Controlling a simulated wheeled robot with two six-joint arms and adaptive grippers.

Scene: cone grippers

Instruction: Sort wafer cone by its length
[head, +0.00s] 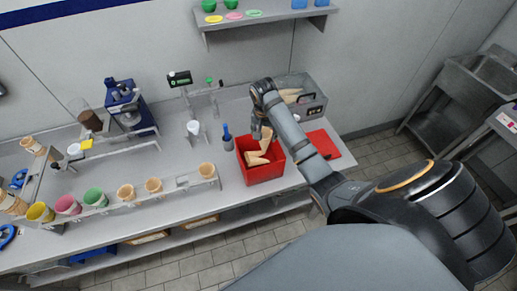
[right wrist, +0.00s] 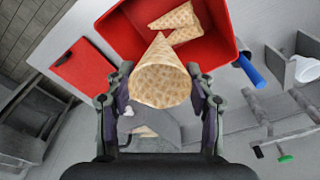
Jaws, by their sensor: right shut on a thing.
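My right gripper (right wrist: 162,85) is shut on a wafer cone (right wrist: 160,82) in the right wrist view, with the cone's wide mouth toward the camera and its tip pointing over the red bin. In the head view my right gripper (head: 264,132) is above the red bin (head: 264,174). In the right wrist view the red bin (right wrist: 115,28) holds more wafer cone, one piece (right wrist: 178,20) lying behind the held cone's tip. In the head view a cone (head: 254,158) shows inside the bin. A grey bin (head: 313,103) behind the gripper holds a cone (head: 291,96). My left gripper is not in view.
A red flat board (head: 323,144) lies right of the red bin. A blue-handled tool (head: 227,137) stands at its left. A rack with several cups (head: 125,192) runs along the counter's front left. A blue machine (head: 125,105) stands behind it.

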